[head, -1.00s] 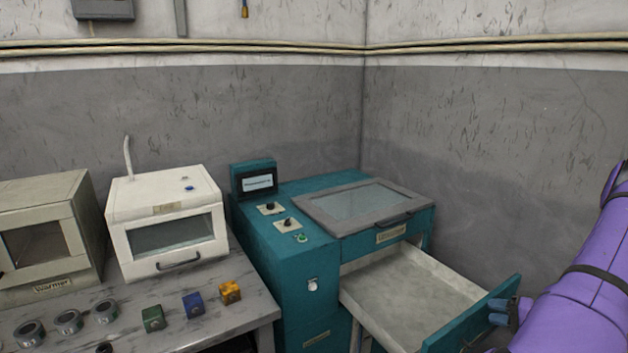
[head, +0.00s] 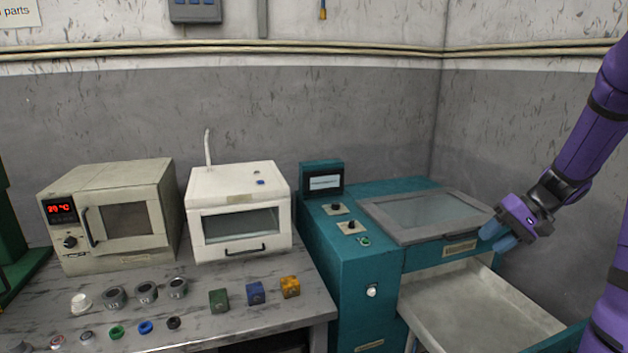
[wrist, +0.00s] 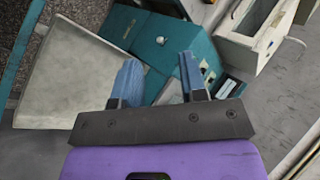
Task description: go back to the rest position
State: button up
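My gripper (head: 496,238) is raised at the right in the head view, above the open drawer of the teal machine. In the wrist view my gripper (wrist: 158,62) has its two blue fingers apart with nothing between them. The purple arm runs up to the right edge of the head view. The teal machine (head: 345,270) has its drawer (head: 470,300) pulled out, and the visible part of the drawer is empty. The drawer also shows at the left in the wrist view (wrist: 72,75).
A marble-topped table (head: 280,320) holds a beige warmer (head: 110,215), a white box oven (head: 240,215), green (head: 219,300), blue (head: 256,293) and orange (head: 290,287) blocks, and several rings. Grey walls stand behind. The open drawer juts out at front right.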

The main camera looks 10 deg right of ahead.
jog(key=s+a+r+n+g+h, duration=0.1)
jog(key=s+a+r+n+h, duration=0.15)
jog(key=a+r, duration=0.45)
jog(key=s+a+r+n+h, duration=0.15)
jog(key=s+a+r, duration=0.25)
jog(key=a, duration=0.4)
jog(key=s+a+r+n+t+h, duration=0.1)
jog(key=s+a+r+t+h, duration=0.2)
jog(key=s, duration=0.8)
jog(key=a+r, duration=0.2)
jog(key=a, duration=0.2)
jog(key=shift+s+a, duration=0.35)
jog(key=shift+a, duration=0.05)
